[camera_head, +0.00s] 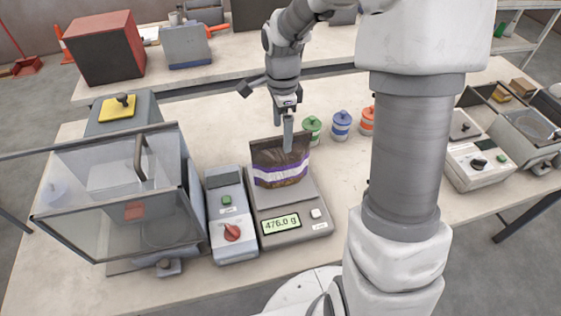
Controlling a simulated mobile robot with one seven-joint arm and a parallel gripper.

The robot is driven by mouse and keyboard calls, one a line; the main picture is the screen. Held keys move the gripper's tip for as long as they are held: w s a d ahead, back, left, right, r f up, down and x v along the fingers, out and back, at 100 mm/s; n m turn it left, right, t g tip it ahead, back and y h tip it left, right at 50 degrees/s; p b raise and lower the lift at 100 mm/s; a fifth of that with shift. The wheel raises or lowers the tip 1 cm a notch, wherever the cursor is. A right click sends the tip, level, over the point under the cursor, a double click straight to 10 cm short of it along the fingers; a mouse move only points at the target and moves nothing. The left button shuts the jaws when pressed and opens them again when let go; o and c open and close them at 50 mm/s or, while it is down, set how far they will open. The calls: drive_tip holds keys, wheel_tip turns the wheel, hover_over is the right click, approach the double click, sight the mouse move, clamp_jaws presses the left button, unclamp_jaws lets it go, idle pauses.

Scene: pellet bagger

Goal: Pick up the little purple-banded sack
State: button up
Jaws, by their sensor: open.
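The little purple-banded sack (278,172) is dark brown with a purple and white band. It stands upright on the weighing scale (262,209), whose display reads 476.0 g. My gripper (287,141) points down at the sack's top edge, and one finger overlaps the sack's upper part in the picture. The gripper is open.
Left of the scale are a grey control box (231,213) with a red knob and a clear-walled machine (115,195). Green (312,131), blue (341,125) and orange (368,121) lidded jars stand behind right. Bare table lies right of the scale.

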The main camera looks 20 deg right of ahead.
sight(281, 144)
drive_tip(key=shift+a+f+p, duration=0.15)
drive_tip(key=shift+f+p, duration=0.25)
drive_tip(key=shift+f, duration=3)
drive_tip(key=shift+c, duration=0.3)
clamp_jaws()
